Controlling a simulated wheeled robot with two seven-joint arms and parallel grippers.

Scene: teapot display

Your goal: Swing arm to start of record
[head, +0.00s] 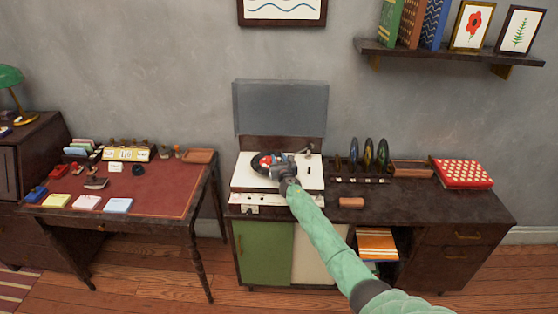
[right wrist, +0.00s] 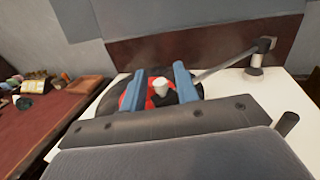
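The record player (head: 250,183) is a white deck on the cabinet with its grey lid (head: 280,108) raised. A black record with a red label (head: 262,161) lies on it, partly hidden by my right gripper (head: 279,165). In the right wrist view the grey tonearm (right wrist: 225,64) runs from its pivot (right wrist: 256,70) at the back right toward the record and passes behind the right finger. My right gripper (right wrist: 162,88) has its blue fingers apart over the record. A small white-topped black piece (right wrist: 161,90) shows between them; I cannot tell whether it is the arm's head. My left gripper is out of view.
Upright records (head: 368,153) and a red dotted box (head: 463,173) stand on the cabinet to the right. A desk with a red top (head: 150,190) holds small items at left. A shelf (head: 450,53) hangs at upper right.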

